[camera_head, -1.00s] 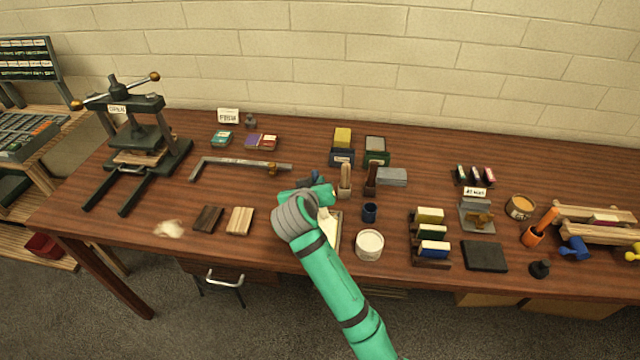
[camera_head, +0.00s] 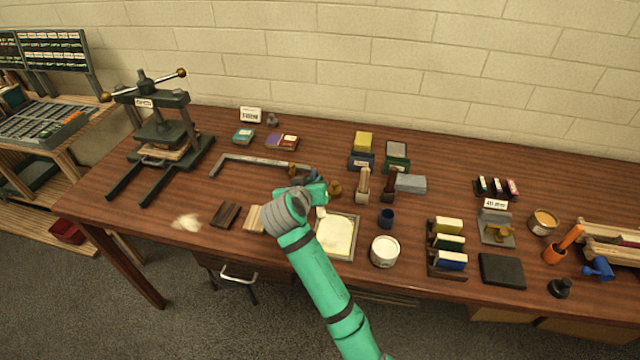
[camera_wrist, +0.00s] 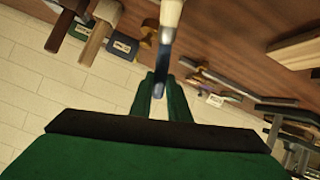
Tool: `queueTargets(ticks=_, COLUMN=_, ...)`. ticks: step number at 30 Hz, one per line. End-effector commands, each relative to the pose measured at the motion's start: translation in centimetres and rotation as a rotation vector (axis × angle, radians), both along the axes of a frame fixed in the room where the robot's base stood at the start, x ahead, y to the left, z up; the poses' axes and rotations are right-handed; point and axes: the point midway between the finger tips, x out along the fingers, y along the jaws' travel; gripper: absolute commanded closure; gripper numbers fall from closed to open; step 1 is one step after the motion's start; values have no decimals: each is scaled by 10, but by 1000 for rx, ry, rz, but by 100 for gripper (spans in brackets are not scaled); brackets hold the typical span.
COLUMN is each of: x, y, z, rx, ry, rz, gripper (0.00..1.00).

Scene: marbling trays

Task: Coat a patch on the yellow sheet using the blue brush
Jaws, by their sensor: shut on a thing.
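A pale yellow sheet (camera_head: 336,238) lies in a shallow framed tray near the table's front edge. My gripper (camera_head: 322,192) is over the table just behind the tray, near its back left corner. In the wrist view my gripper (camera_wrist: 165,98) is shut on a slim brush (camera_wrist: 167,36) with a pale handle and a blue part. The brush's lower end shows between the fingers. In the head view the brush is hard to make out. I cannot tell whether any patch of the sheet is coated.
A metal bar (camera_head: 262,165) and upright wooden tools (camera_head: 362,186) are behind. A press (camera_head: 160,135) stands far left.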

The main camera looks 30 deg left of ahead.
Motion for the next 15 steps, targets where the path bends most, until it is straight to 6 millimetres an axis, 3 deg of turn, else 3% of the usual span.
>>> queueTargets(ticks=15, x=-19, y=6, z=-1, rx=-1, ry=5, rz=9, gripper=100)
